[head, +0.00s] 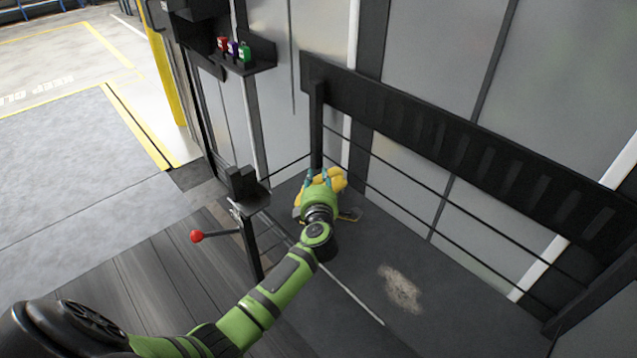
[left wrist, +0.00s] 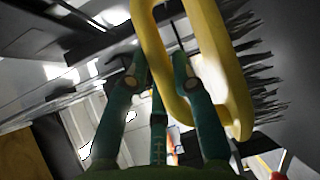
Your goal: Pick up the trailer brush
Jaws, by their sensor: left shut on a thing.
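The trailer brush (head: 337,181) shows as a yellow shape at the tip of my left arm, near the foot of the dark post. In the left wrist view the brush (left wrist: 222,60) has a yellow loop handle and dark bristles along its right side. My left gripper (head: 320,178) is shut on the brush. Its teal fingers (left wrist: 158,65) reach to the handle in the left wrist view. In the head view the gripper and arm hide part of the brush. I do not see my right gripper.
A lever with a red knob (head: 196,236) stands left of my arm. A dark rail (head: 430,130) runs along the grey wall at the right. A wall shelf (head: 246,67) holds small red, purple and green bottles. A pale dirt patch (head: 402,290) marks the dark floor.

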